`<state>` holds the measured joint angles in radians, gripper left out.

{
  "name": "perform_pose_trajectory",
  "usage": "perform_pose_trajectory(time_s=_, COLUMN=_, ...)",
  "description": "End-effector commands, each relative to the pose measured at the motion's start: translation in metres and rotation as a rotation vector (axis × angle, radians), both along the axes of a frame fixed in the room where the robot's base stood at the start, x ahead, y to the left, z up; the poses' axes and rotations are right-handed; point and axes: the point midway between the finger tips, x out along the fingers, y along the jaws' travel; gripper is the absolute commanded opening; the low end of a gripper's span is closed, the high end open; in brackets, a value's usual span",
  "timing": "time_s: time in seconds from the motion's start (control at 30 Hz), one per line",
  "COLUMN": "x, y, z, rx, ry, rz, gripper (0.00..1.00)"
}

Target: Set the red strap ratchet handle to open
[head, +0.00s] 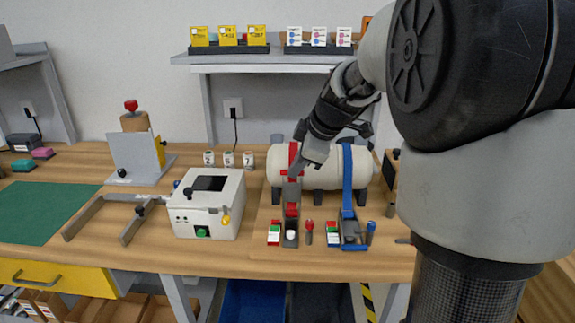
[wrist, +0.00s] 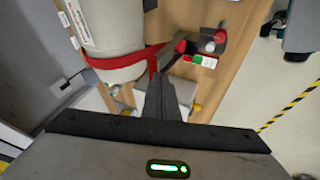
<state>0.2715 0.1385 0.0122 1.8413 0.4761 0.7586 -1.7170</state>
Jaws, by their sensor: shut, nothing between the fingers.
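The red strap (head: 292,150) runs over a pale cylinder (head: 258,170), and it also shows in the wrist view (wrist: 108,61). Its ratchet (head: 291,232) is on the board in front of the cylinder. The grey handle with a red grip (head: 292,209) seems raised from the board; its exact angle is hard to tell. In the wrist view the red grip (wrist: 181,45) lies just beyond my fingers. My gripper (head: 298,171) is shut and empty, close to the strap and handle above the cylinder's front. I cannot tell whether it touches them. The fingertips show in the wrist view (wrist: 157,80).
A blue strap (head: 347,180) with its own ratchet (head: 350,230) is just right of the red one. A red-topped peg (head: 309,228) and a red-green label (head: 274,232) flank the red ratchet. A white box (head: 208,205) stands left. A shelf (head: 275,58) is above.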

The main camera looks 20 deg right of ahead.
Motion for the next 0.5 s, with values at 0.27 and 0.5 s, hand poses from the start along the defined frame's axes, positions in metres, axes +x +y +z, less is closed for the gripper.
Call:
perform_pose_trajectory(time_s=0.27, x=0.002, y=-0.001, z=0.002, rx=0.003, ry=0.01, rz=0.0, gripper=0.0)
perform_pose_trajectory(time_s=0.5, x=0.019, y=-0.007, z=0.006, rx=0.039, ry=0.12, rz=0.0, gripper=0.0)
